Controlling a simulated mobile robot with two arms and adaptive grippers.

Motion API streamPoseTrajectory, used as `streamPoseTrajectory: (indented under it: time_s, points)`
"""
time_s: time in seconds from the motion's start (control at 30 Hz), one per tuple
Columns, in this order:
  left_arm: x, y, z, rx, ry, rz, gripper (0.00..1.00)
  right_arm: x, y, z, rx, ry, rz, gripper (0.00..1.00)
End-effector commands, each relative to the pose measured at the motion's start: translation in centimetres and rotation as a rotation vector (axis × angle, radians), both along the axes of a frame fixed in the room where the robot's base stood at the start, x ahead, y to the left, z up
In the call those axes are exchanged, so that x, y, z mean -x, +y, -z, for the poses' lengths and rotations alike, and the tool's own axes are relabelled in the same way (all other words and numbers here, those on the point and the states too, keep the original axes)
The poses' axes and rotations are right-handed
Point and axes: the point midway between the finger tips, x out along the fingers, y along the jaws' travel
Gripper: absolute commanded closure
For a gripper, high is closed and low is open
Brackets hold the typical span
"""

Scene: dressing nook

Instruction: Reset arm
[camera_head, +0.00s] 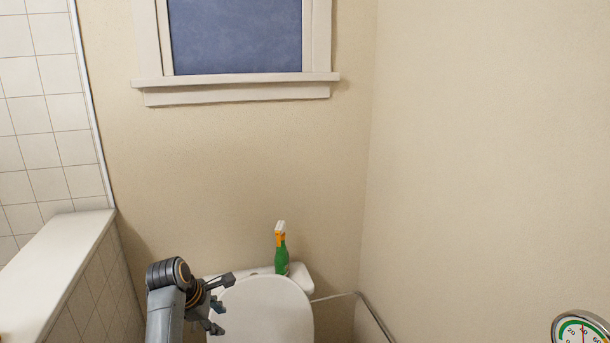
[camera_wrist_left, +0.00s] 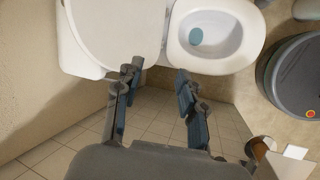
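My left gripper (camera_head: 222,304) is in front of the toilet in the head view, at the left edge of its raised white lid (camera_head: 268,312). Its two fingers are spread apart with nothing between them, as the left wrist view (camera_wrist_left: 157,76) also shows. In that view the open toilet bowl (camera_wrist_left: 218,22) with bluish water lies beyond the fingertips. I cannot tell whether the gripper touches the lid. My right gripper is in neither view.
A green spray bottle (camera_head: 281,258) stands upright on the toilet tank (camera_head: 301,277). A tiled ledge (camera_head: 52,262) runs along the left. A round dial (camera_head: 580,328) shows at the lower right. Walls close in behind and on the right; tiled floor (camera_wrist_left: 150,120) shows below the gripper.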

Motion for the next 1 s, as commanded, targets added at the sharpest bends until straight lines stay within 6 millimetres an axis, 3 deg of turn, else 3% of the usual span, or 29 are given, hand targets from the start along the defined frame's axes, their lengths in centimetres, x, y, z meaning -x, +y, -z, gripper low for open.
streamPoseTrajectory:
  time_s: [0.27, 0.37, 0.6, 0.8, 1.0]
  points:
    - [5.3, 2.4, 5.0, -0.175, -0.019, 0.181, 0.60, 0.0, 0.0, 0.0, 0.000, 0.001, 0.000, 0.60]
    - [8.5, 3.3, 7.1, -0.267, -0.023, 0.296, 0.60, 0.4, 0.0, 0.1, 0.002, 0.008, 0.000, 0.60]
    - [19.7, 4.0, 11.4, -0.529, -0.033, 0.739, 0.60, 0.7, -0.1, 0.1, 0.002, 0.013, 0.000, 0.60]
    - [28.5, 2.7, 12.1, -0.670, -0.053, 1.117, 0.60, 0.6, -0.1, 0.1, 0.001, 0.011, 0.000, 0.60]
    - [33.6, 1.4, 11.4, -0.727, -0.080, 1.347, 0.60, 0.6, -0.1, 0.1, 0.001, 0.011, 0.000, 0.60]
